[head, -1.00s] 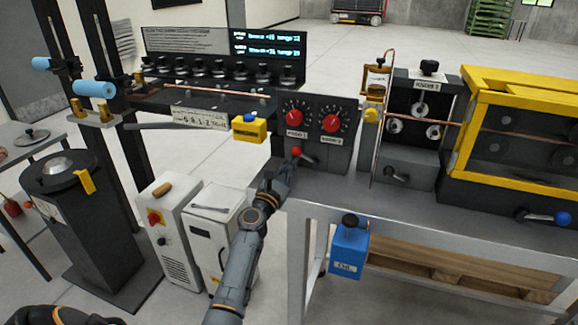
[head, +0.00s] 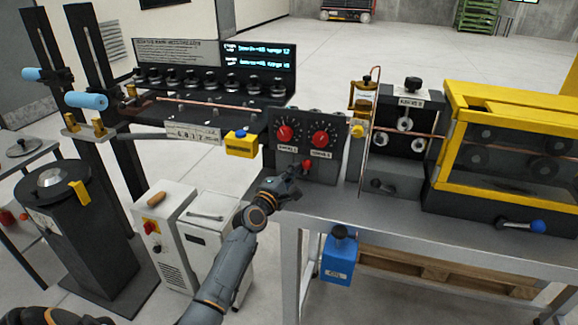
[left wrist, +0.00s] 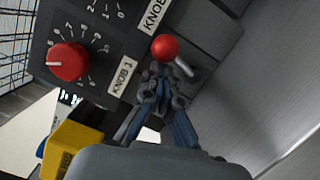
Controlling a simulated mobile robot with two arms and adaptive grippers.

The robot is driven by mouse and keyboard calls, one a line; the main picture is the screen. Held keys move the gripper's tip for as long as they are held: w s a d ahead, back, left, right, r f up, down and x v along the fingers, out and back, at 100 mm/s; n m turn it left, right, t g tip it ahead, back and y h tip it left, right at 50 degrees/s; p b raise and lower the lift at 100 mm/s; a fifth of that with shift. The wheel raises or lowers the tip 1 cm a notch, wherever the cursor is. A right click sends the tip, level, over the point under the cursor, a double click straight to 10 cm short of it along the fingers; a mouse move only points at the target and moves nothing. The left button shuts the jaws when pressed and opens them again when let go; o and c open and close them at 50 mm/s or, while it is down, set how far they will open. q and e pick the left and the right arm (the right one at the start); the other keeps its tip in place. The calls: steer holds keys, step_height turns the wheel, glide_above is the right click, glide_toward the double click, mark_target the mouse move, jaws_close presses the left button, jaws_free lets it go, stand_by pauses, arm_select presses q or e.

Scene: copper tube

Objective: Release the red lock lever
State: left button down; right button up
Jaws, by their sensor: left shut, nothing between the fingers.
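The red lock lever (head: 307,164) is a short metal rod with a red ball, low on the front of the dark control box below its two red knobs. In the left wrist view the red ball (left wrist: 164,47) is just beyond the fingertips, and its rod runs down to the right. My left gripper (head: 292,171) is shut and empty, close beside the ball on its left. It also shows in the left wrist view (left wrist: 160,78). I cannot tell whether the fingers touch the ball. My right gripper is not in view.
The control box (head: 301,121) stands on a grey bench (head: 340,205). A yellow box with a blue button (head: 241,143) is left of it. A yellow-framed machine (head: 505,145) stands at right.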

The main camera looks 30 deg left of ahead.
arm_select(q)
steer(key=shift+w+d+r+m+p, duration=0.2)
steer(key=shift+d+m+p, duration=0.35)
steer(key=shift+m, duration=0.45)
steer(key=shift+d+m+g+p, duration=0.45)
steer(key=shift+m+p, duration=0.15)
steer(key=shift+m, duration=0.4)
steer(key=shift+w+d+f, duration=0.1)
steer(key=shift+d+f, duration=0.05)
steer(key=shift+d, duration=0.25)
steer(key=shift+f+p, duration=0.1)
steer(key=shift+p, duration=0.25)
